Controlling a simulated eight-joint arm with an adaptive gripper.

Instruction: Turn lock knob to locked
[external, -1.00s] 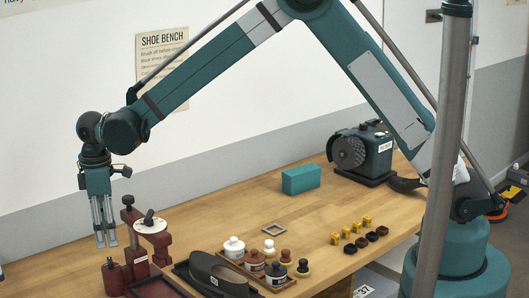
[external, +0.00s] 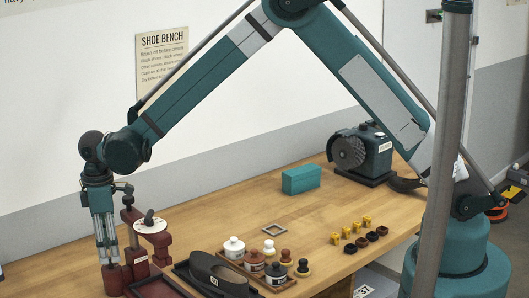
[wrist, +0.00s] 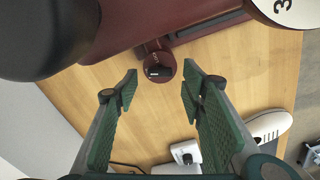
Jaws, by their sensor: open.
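A dark red stand (external: 133,262) is at the near left of the bench. A round dark red knob (wrist: 160,68) with a small pale mark shows in the wrist view, between and just beyond my two fingertips. I cannot tell which way the mark points. In the external view my gripper hides most of this knob. My gripper (external: 110,260) points down over the stand's left part. It is open, with green-padded fingers (wrist: 160,82) apart and nothing between them; contact with the knob is not visible.
A white dial (external: 151,226) with a dark handle stands close right of my gripper. A dark shoe-shaped piece (external: 218,272), several polish jars (external: 234,247), a teal block (external: 301,179) and a brush machine (external: 362,152) are on the bench.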

